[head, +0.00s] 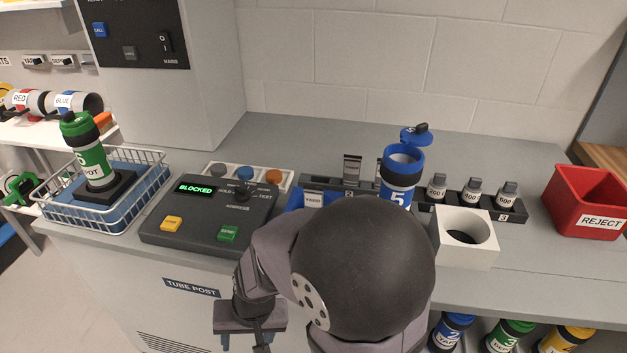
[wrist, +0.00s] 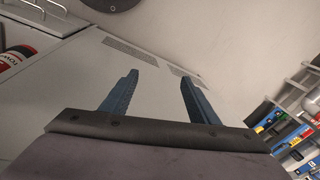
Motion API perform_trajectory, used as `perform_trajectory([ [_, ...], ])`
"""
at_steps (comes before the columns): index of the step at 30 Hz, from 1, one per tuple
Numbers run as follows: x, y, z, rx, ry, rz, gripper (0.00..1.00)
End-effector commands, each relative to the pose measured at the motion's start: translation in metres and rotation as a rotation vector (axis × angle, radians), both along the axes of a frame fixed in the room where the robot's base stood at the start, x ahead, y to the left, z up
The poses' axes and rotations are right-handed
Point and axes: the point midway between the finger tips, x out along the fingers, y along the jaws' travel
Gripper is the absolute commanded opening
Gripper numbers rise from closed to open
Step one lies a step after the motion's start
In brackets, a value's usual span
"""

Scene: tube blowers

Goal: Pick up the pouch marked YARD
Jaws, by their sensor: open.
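A small blue pouch (head: 296,199) with a white label that seems to read YARD lies on the counter, between the control box and the blue tube carrier. My arm hides its near part in the head view. My gripper (head: 252,342) is low in front of the counter's front panel, to the left of and nearer than the pouch. The wrist view shows its two blue fingers (wrist: 160,82) spread apart with nothing between them. The pouch is not seen in the wrist view.
A control box (head: 205,228) reading BLOCKED stands left of the pouch. An open blue carrier marked 5 (head: 399,172) stands upright to its right, near a white block with a round hole (head: 483,243). A wire basket (head: 148,190) is far left; a red REJECT bin (head: 582,195) is far right.

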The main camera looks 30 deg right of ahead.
Motion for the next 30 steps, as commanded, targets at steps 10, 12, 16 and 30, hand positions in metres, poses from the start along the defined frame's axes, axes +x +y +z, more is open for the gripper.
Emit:
perform_trajectory([
  [10, 0.048, -0.007, 0.114, 0.025, -0.162, -0.227, 0.55],
  [12, 0.057, -0.011, 0.133, 0.026, -0.196, -0.272, 0.55],
  [16, 0.073, -0.020, 0.166, 0.020, -0.260, -0.349, 0.55],
  [30, 0.120, -0.105, 0.265, -0.173, -0.579, -0.703, 0.55],
])
